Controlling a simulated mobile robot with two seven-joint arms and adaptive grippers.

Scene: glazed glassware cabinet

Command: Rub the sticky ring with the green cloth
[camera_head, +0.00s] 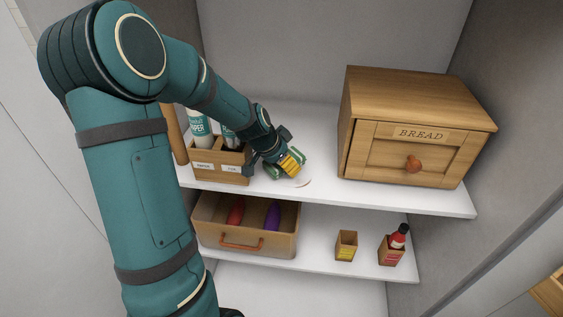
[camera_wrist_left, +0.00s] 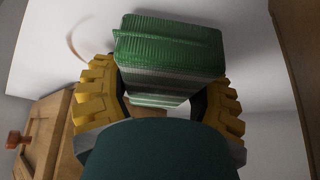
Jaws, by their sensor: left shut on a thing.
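The green cloth (camera_head: 273,173) is a folded, striped green and white pad at the upper shelf's front part. My left gripper (camera_head: 290,164) is shut on it, and in the wrist view the cloth (camera_wrist_left: 170,45) sits between the yellow fingers (camera_wrist_left: 160,88). The sticky ring (camera_head: 304,184) shows as a thin brownish arc on the white shelf, just right of the cloth. In the wrist view the ring (camera_wrist_left: 72,40) is a faint curved line left of the cloth, partly hidden by a finger. I cannot tell whether the cloth touches the shelf. My right gripper is not in view.
A wooden bread box (camera_head: 414,136) with a knob stands right of the ring. A wooden caddy (camera_head: 218,168) with bottles stands close left of the gripper. Below are a drawer (camera_head: 226,225), a small box (camera_head: 346,246) and a boxed red bottle (camera_head: 394,246).

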